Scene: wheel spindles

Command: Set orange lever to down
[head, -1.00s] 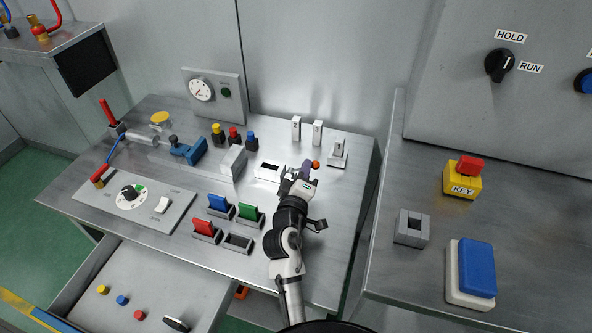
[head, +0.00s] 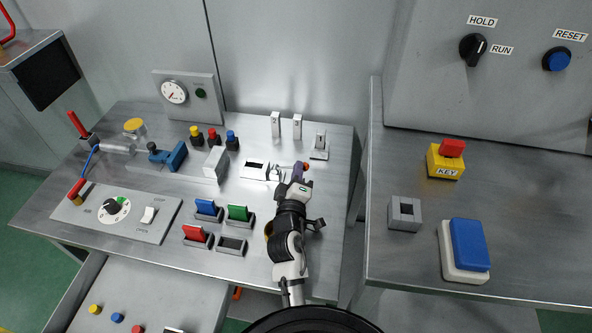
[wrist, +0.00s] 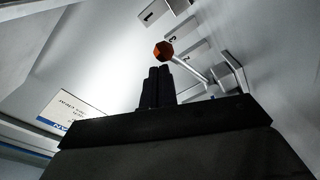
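The orange lever has a faceted orange knob (wrist: 163,50) on a thin metal rod in the wrist view; the rod runs down right to its mount. In the head view the knob (head: 306,166) is a small spot beside my gripper (head: 299,172), mostly hidden by it. The knob lies just past the fingertips; contact cannot be told.
White numbered blocks (head: 276,124) and a small grey switch (head: 319,146) stand behind the gripper.

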